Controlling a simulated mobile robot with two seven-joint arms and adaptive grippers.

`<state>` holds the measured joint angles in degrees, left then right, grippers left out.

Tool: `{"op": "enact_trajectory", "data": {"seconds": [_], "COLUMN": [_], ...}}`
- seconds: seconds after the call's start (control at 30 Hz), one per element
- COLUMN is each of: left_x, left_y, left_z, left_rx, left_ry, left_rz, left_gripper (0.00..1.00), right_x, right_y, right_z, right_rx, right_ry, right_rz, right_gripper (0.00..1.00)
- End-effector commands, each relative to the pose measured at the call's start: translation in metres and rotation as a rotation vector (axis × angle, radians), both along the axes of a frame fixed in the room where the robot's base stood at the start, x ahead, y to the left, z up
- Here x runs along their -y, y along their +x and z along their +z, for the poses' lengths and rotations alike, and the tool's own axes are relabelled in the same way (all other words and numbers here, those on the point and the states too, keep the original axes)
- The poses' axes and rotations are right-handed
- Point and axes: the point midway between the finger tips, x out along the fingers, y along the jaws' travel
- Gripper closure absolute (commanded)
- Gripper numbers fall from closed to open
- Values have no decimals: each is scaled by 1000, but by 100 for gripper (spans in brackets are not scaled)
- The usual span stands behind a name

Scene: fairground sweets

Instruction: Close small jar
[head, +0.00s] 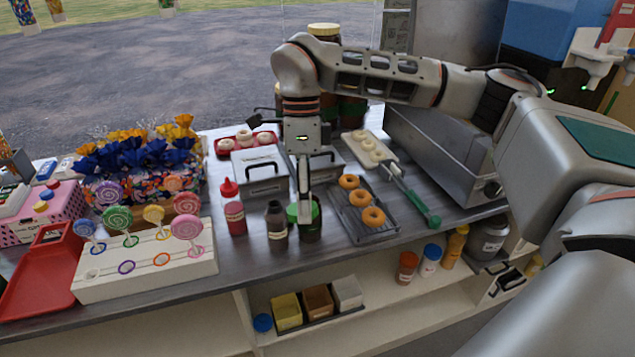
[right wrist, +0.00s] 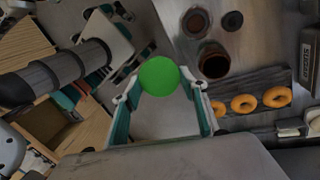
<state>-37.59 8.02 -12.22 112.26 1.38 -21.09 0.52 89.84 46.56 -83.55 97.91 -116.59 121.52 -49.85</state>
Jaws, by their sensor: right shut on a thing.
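My right gripper (head: 304,213) points down over the counter, shut on a round green lid (right wrist: 158,75). The lid sits between the fingertips in the right wrist view; in the head view it shows partly behind the fingers (head: 292,212). The small jar (head: 311,234) is dark and stands upright on the counter below the gripper. In the right wrist view the jar (right wrist: 213,61) is uncovered, with a dark brown inside, and appears to the right of the lid. The exact height gap between lid and jar is hard to tell. My left gripper is not in view.
A dark bottle (head: 276,221) and a red-capped bottle (head: 235,212) stand left of the jar. A tray of doughnuts (head: 388,230) lies close on its right. A white lollipop stand (head: 150,276) is at front left. The counter's front edge is near the jar.

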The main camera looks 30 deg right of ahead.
Motion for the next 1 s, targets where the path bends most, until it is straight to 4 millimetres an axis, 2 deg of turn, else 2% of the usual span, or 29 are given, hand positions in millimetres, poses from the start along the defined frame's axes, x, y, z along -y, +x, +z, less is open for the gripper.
{"op": "enact_trajectory", "data": {"seconds": [0.1, 0.3, 0.6, 0.8, 1.0], "left_x": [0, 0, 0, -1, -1], "left_y": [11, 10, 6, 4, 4], "left_z": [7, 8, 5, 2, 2], "left_rx": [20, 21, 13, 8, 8], "left_ry": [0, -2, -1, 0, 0], "left_rz": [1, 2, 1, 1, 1], "left_gripper": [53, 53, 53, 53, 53], "right_x": [-12, -21, -18, -14, -13], "right_y": [-3, -11, -20, -24, -26], "right_z": [-10, -29, -57, -67, -69], "right_rx": [6, 10, 3, -13, -21], "right_ry": [-4, -11, -22, -19, -14], "right_rz": [296, 828, 1658, 1991, 2078], "right_gripper": [66, 66, 66, 66, 66]}}
